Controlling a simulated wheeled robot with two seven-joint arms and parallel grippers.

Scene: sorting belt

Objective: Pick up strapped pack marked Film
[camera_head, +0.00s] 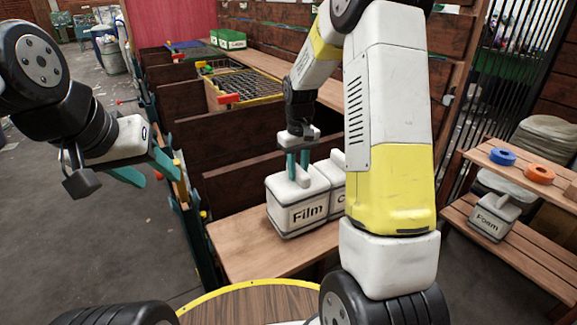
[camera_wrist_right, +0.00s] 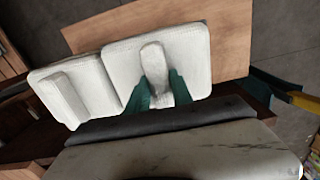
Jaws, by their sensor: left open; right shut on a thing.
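The white pack marked Film (camera_head: 300,212) stands on the wooden bench (camera_head: 240,254) in the head view, its label facing me. My right gripper (camera_head: 298,172) points down over it, its teal fingers shut on the raised handle on its top. In the right wrist view the Film pack (camera_wrist_right: 195,52) lies under the fingers, and my right gripper (camera_wrist_right: 163,92) has one finger on each side of the handle. The pack appears to rest on the bench; a small gap beneath cannot be told. My left gripper (camera_head: 142,172) is open and empty at the left, away from the bench.
A second white pack (camera_head: 337,183) stands right beside the Film pack, partly hidden by my right arm; it also shows in the right wrist view (camera_wrist_right: 88,92). A pack marked Foam (camera_head: 491,218) sits on a right-hand shelf, below blue (camera_head: 502,156) and orange (camera_head: 539,174) rings.

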